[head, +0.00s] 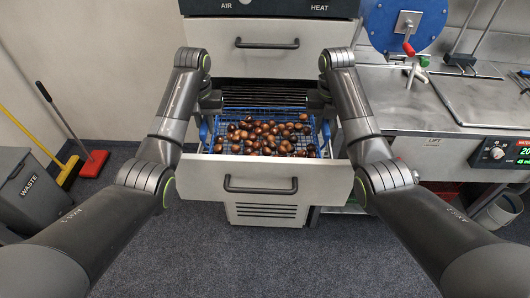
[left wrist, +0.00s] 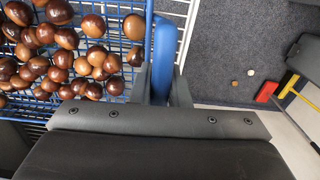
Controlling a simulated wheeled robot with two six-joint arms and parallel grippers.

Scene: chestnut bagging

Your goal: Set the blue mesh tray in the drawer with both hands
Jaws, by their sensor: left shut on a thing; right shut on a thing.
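The blue mesh tray (head: 228,152) is full of brown chestnuts and sits level within the outline of the open drawer (head: 260,180), behind its front panel. I cannot tell whether its base touches the drawer floor. My left gripper (head: 207,121) is at the tray's left side; in the left wrist view its fingers (left wrist: 161,90) are shut on the tray's blue handle (left wrist: 163,55). My right gripper (head: 321,118) is at the tray's right side, shut on that side; its fingertips are largely hidden by the arm. The tray's mesh (left wrist: 100,8) shows beside the left fingers.
A closed upper drawer (head: 265,35) and a dark slatted opening (head: 265,94) are above and behind the tray. A steel counter (head: 425,110) stands close on the right. The floor in front is clear.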

